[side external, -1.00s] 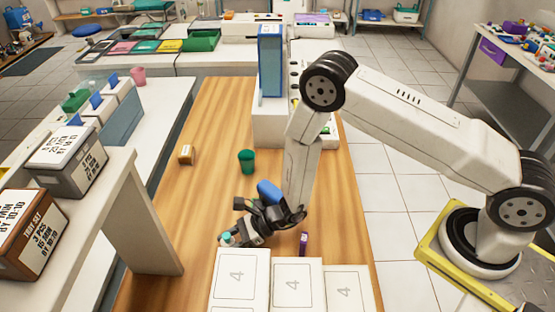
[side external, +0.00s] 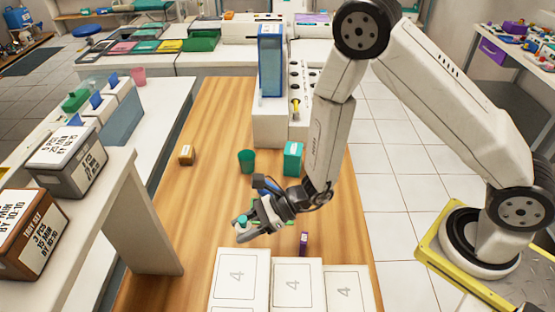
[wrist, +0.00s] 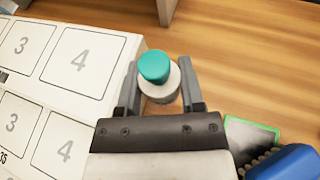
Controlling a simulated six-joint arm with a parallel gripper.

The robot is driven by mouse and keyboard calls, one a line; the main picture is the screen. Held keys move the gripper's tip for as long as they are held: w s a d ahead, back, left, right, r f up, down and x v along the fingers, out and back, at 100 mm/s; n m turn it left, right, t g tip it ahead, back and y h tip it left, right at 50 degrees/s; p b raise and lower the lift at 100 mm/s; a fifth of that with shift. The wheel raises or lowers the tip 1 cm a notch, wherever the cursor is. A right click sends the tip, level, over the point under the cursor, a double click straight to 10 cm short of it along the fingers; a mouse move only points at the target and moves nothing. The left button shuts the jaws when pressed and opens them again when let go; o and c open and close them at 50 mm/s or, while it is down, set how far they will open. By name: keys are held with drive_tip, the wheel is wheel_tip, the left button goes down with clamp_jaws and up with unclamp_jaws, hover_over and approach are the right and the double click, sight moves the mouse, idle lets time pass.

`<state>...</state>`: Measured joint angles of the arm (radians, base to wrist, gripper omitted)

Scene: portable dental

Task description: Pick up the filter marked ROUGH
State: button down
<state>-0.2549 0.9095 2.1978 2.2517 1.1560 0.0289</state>
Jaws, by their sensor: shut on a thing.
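My gripper (side external: 250,222) is above the wooden table, just behind the white boxes numbered 4. In the wrist view, my gripper (wrist: 160,88) is shut on a small round white piece with a teal cap (wrist: 155,68), with one finger on each side. In the side view only the teal tip (side external: 242,219) of this piece shows clearly between the fingers. No ROUGH marking is readable on it in either view.
White boxes numbered 4 (side external: 292,286) line the near end, with a small purple item (side external: 304,243) behind them. A green cup (side external: 246,161), teal box (side external: 293,158) and small brown box (side external: 187,154) stand farther back. The table's left side (side external: 165,215) is clear.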

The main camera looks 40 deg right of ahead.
drive_tip(key=s+d+r, duration=0.4)
drive_tip(key=s, duration=0.4)
idle(1.2)
